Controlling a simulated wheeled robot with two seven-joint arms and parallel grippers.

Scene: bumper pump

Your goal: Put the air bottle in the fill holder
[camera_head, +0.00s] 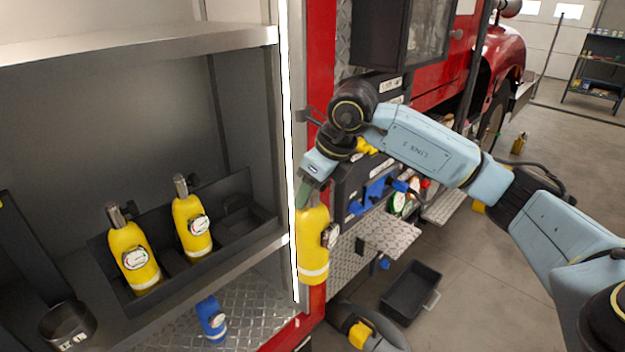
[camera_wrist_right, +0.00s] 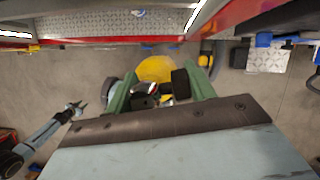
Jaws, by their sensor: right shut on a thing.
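My right gripper (camera_head: 308,190) is shut on the neck of a yellow air bottle (camera_head: 314,250). The bottle hangs upright just outside the shelf's front edge, with a round gauge on its side. In the right wrist view the bottle (camera_wrist_right: 157,68) shows between the green fingers of the right gripper (camera_wrist_right: 158,92). A dark round cup with a white label (camera_head: 68,325), which looks like the fill holder, stands at the lower left of the shelf. My left gripper (camera_wrist_right: 76,109) shows small in the right wrist view; whether it is open is too small to tell.
Two other yellow bottles (camera_head: 134,258) (camera_head: 192,226) stand in a dark rack (camera_head: 175,282), with an empty slot at its right. A lit cabinet post (camera_head: 289,150) stands beside the held bottle. A blue object (camera_head: 211,318) sits on the lower shelf, a black bin (camera_head: 410,290) on the floor.

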